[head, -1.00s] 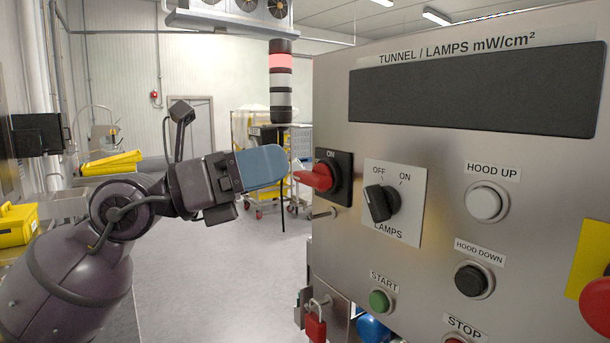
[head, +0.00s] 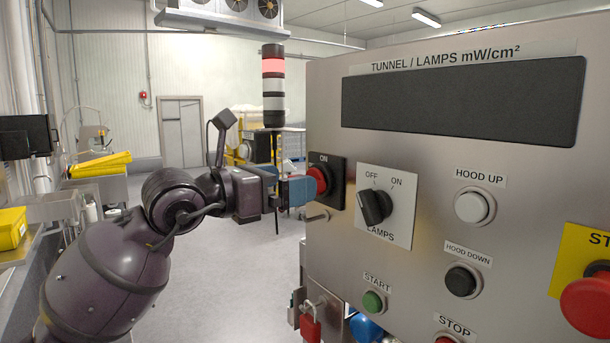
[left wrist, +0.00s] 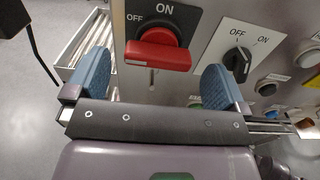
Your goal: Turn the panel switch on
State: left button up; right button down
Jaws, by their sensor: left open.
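The red panel switch (head: 318,182) sits on a black plate marked ON at the left edge of the steel control panel (head: 420,150). In the left wrist view its red handle (left wrist: 158,50) lies crosswise, level with the OFF mark, with ON above it. My left gripper (head: 297,190) is at the switch in the head view and partly hides the handle. In the left wrist view my left gripper (left wrist: 157,66) is open, one blue finger on each side of and below the handle. Whether a finger touches it I cannot tell. My right gripper is not in view.
The black LAMPS knob (head: 375,207) is close to the right of the switch, pointing toward OFF. Hood buttons (head: 472,207), a green START button (head: 373,302) and a red stop button (head: 590,303) are farther right. A red padlock (head: 310,322) hangs below.

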pick_arm(q)
jog(key=x, duration=0.3)
jog(key=shift+w+d+r, duration=0.1)
jog(key=shift+d, duration=0.05)
jog(key=shift+w+d, duration=0.25)
jog(key=shift+d, duration=0.1)
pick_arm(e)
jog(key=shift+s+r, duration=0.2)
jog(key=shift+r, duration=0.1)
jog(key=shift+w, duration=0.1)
